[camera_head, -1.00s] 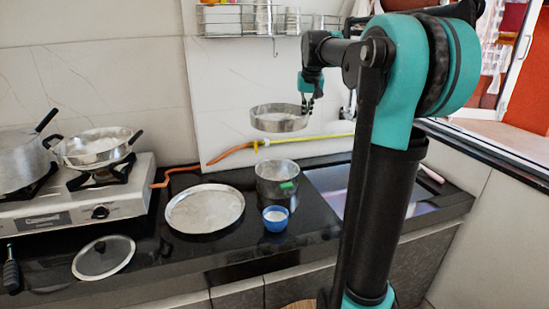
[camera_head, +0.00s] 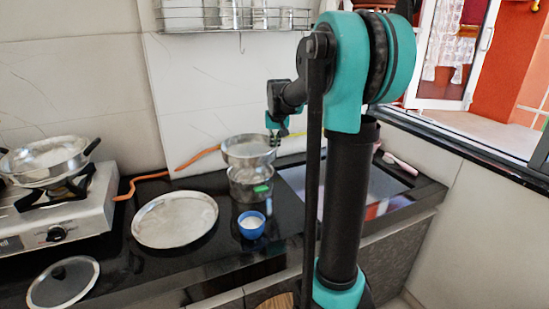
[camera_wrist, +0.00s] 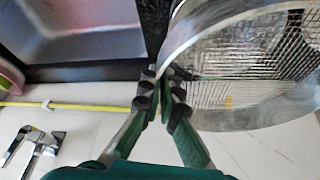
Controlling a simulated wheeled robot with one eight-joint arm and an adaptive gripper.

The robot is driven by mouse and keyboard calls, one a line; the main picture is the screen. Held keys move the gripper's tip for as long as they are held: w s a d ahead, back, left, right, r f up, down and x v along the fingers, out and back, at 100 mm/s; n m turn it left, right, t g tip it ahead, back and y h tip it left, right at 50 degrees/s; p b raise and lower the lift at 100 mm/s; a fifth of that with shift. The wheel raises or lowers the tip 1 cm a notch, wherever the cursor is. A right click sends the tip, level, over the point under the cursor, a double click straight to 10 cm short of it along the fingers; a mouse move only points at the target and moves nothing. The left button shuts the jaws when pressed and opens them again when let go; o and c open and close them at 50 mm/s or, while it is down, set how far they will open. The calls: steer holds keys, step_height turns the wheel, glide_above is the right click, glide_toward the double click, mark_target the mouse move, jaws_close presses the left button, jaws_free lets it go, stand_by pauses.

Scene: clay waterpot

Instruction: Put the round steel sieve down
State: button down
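The round steel sieve (camera_head: 248,150) is held by its rim at the end of my arm, just over or behind the steel pot (camera_head: 249,186) in the head view. I cannot tell whether sieve and pot touch. My gripper (camera_head: 277,138) is at the sieve's right side. In the wrist view the sieve (camera_wrist: 225,118) fills the right, its wire mesh facing the camera. There my gripper (camera_wrist: 167,92) is shut on the sieve's wall, with its fingertips close together. The far side of the grip is partly hidden.
A round steel plate (camera_head: 175,219) and a blue cup (camera_head: 251,225) stand on the black counter. A stove (camera_head: 75,215) with a pan (camera_head: 45,160) is at left, a lid (camera_head: 62,283) in front. The sink (camera_head: 325,185) is right; a rack (camera_head: 235,18) hangs above.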

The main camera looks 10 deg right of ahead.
steer(key=shift+f, duration=2.75)
steer(key=shift+f, duration=0.6)
steer(key=c, duration=1.7)
jaws_free()
steer(key=v, duration=1.3)
steer(key=shift+w+r, duration=0.2)
steer(key=shift+w, duration=0.05)
